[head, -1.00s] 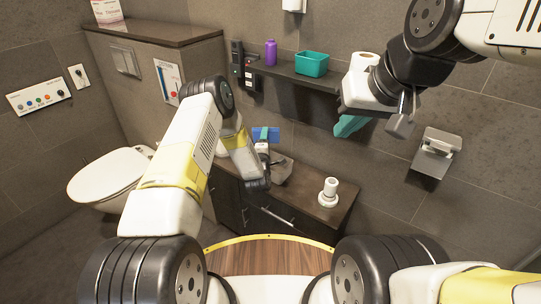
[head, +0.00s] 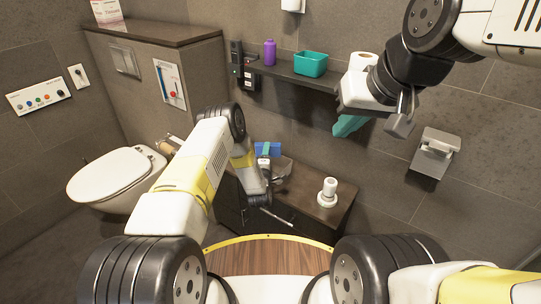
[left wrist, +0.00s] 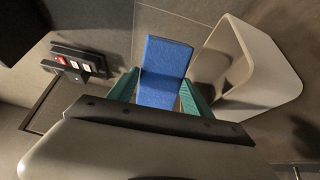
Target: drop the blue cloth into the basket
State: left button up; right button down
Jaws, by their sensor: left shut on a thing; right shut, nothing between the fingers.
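The blue cloth (left wrist: 165,70) is held between the teal fingertips of my left gripper (left wrist: 162,95) in the left wrist view. In the head view the cloth (head: 273,149) shows as a small blue patch at my left gripper (head: 265,151). The pale grey basket (left wrist: 285,80) stands right of the cloth in the left wrist view; its open side shows. My right gripper (head: 349,126) is shut and empty, in front of the wall below the shelf.
The dark cabinet (head: 310,206) also bears a white object (head: 328,191) on the right. A toilet (head: 115,178) stands at the left.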

pick_arm(q)
jog(key=o, duration=1.4)
jog(key=shift+s, duration=0.1)
jog(key=s, duration=0.7)
jog(key=shift+s+a, duration=0.3)
jog(key=shift+a, duration=0.1)
